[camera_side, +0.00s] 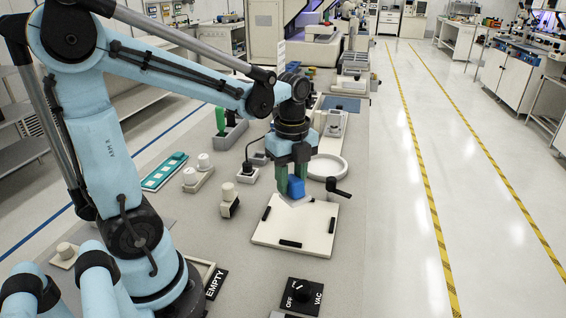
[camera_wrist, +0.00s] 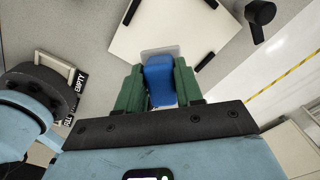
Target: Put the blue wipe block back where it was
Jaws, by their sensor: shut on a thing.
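The blue wipe block (camera_side: 296,187) is between the green fingers of my gripper (camera_side: 289,184), which is shut on it. In the wrist view the blue block (camera_wrist: 158,78) sits between the two green fingers (camera_wrist: 159,90). The block is over the far edge of a white square plate (camera_side: 291,236) with black bars along its sides. A pale flat patch shows under the block at that edge. I cannot tell whether the block touches it.
A black crank handle (camera_side: 337,187) stands right of the block. A white round dish (camera_side: 327,166) lies behind it. A small block with a white knob (camera_side: 229,200) stands left of the plate. A black OFF/VAC switch (camera_side: 301,296) is in front. Bare grey bench (camera_side: 225,245) lies left of the plate.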

